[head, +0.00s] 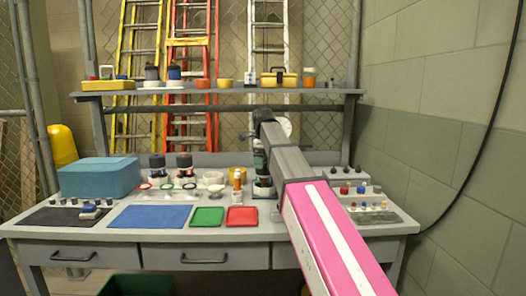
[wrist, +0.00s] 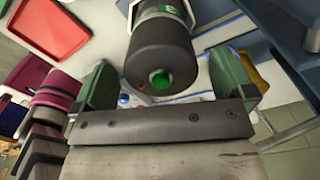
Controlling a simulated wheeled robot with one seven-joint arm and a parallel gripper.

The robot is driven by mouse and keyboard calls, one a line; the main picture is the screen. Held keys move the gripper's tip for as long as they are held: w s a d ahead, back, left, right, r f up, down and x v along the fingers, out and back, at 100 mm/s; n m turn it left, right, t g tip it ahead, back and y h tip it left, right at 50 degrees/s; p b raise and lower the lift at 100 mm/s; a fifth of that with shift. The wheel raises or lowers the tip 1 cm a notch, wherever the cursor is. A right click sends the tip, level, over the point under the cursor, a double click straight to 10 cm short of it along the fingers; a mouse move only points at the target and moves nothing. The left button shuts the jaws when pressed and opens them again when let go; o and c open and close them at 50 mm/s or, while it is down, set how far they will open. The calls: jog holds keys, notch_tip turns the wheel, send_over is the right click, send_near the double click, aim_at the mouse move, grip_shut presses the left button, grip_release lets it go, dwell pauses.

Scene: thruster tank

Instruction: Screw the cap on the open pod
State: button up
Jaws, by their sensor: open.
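In the wrist view a dark grey cylinder (wrist: 162,50) with a green button on its near end and a green and white label lies between my gripper's green-padded fingers. My gripper (wrist: 168,75) is open, with visible gaps on both sides of the cylinder. In the head view my gripper (head: 260,158) hangs over the bench, partly hidden by my arm. A dark pod in a white holder (head: 263,187) is below it. Two dark pods (head: 157,166) (head: 184,166) stand in white holders to the left. I cannot tell which pod is open, or pick out its cap.
The bench holds a blue mat (head: 150,217), a green tray (head: 207,217), a red tray (head: 241,217) and a teal box (head: 98,178). Small coloured parts stand at the right (head: 361,189). A white and orange bottle (head: 237,183) is left of my gripper. A shelf (head: 215,90) runs above.

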jog(key=shift+f, duration=1.15)
jog(key=shift+c, duration=0.3)
jog(key=c, duration=0.8)
jog(key=shift+o, duration=0.8)
jog(key=shift+c, duration=0.7)
jog(key=m, duration=0.6)
jog(key=shift+m, duration=0.4)
jog(key=shift+s, duration=0.1)
jog(key=o, duration=0.8)
